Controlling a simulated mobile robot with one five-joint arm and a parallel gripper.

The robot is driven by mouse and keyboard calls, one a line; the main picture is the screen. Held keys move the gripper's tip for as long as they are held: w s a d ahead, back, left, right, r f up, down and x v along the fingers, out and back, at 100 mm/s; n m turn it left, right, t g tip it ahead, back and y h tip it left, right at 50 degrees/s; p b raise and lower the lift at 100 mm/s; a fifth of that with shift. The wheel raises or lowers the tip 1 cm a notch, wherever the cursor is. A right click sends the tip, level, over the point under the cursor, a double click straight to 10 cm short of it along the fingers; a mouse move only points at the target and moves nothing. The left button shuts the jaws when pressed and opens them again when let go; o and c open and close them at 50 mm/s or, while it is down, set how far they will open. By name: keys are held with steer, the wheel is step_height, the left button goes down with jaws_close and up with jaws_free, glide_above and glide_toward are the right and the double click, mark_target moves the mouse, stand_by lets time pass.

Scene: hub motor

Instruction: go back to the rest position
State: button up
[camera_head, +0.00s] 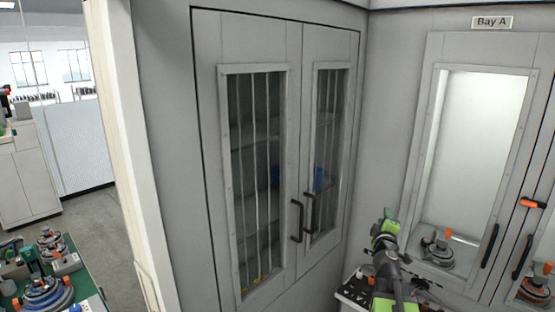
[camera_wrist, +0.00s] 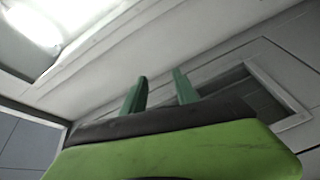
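My arm, with green and dark grey parts, rises at the lower right of the head view. My gripper (camera_head: 388,215) is at its upper end, in front of the grey wall and cabinet. In the wrist view, two green fingers of my gripper (camera_wrist: 160,92) stand apart with a gap between them. Nothing shows between the fingers. They point up toward the grey panels and the ceiling, touching nothing that I can see.
A grey cabinet (camera_head: 298,120) with two shut, barred glass doors stands ahead. Right of it, a lit bay under the "Bay A" sign (camera_head: 492,22) holds a hub motor (camera_head: 437,252). A green bench (camera_head: 85,283) with several motors is at lower left. Open floor (camera_head: 100,225) lies beyond.

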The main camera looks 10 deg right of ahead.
steer(key=a+f+m+g+y+b, duration=0.2)
steer(key=a+f+m+g+b, duration=0.1)
steer(key=a+f, duration=0.8)
steer(key=a+f+m+g+y+b, duration=0.1)
steer(key=a+f+m+g+b, duration=0.15)
steer(key=a+f, duration=0.8)
steer(key=s+a+f+m+g+y, duration=0.1)
steer(key=s+a+f+g+y, duration=0.2)
steer(key=s+a, duration=0.5)
steer(key=s+a+f+m+g+y, duration=0.2)
steer(key=s+a+f+g+y, duration=0.1)
steer(key=s+a+f+g, duration=0.3)
steer(key=s+a, duration=0.2)
steer(key=s, duration=0.1)
steer(key=shift+a+g, duration=0.2)
steer(key=shift+g, duration=0.15)
